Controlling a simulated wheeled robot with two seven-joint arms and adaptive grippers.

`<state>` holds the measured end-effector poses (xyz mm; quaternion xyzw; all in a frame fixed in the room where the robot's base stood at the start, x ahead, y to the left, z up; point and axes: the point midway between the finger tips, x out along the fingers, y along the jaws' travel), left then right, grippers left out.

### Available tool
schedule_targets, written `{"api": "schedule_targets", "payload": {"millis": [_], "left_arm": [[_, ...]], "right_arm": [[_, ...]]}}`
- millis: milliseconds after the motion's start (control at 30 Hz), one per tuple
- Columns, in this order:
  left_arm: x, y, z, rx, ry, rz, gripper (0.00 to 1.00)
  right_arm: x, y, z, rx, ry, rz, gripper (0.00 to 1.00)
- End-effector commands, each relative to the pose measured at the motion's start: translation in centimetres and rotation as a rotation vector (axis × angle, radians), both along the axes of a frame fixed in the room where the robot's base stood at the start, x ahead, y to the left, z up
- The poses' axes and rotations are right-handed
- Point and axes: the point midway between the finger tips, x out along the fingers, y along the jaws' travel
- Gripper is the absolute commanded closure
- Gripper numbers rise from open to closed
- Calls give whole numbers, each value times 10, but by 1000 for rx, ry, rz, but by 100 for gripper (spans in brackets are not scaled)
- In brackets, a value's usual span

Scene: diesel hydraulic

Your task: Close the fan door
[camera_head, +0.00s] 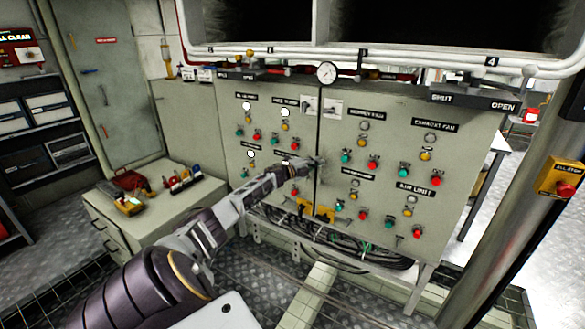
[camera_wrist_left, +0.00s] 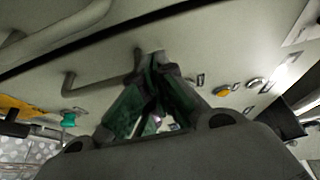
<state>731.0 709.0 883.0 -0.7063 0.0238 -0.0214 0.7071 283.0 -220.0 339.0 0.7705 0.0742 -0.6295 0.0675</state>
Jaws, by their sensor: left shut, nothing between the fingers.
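The grey-green control cabinet (camera_head: 460,195) fills the middle of the head view. A dark vertical seam divides its front into a left panel (camera_head: 222,140) and a right panel (camera_head: 385,115). The right panel carries a label reading "EXHAUST FAN" (camera_head: 434,125). I cannot tell for sure which part is the fan door. My left gripper (camera_head: 316,162) is at the seam, at mid-height. In the left wrist view the left gripper (camera_wrist_left: 151,60) is shut and empty, its fingertips close to a grey bar handle (camera_wrist_left: 92,76). Contact cannot be made out. My right gripper is not in view.
Coloured buttons and lamps cover both panels. Cables (camera_head: 330,250) hang under the cabinet. A low cabinet (camera_head: 150,220) with tools stands at left. A post with a yellow stop box (camera_head: 560,178) stands at right. White pipes (camera_head: 410,62) run above.

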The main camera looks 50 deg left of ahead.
Motion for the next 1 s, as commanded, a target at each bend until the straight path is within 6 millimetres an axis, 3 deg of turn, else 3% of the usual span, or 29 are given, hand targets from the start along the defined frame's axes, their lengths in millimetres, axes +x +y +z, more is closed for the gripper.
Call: {"api": "schedule_targets", "payload": {"millis": [567,1000], "left_arm": [[-12,3,-2,0,3,-4,100],[-36,14,-3,0,5,-4,100]], "right_arm": [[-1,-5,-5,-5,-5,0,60],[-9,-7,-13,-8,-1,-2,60]]}}
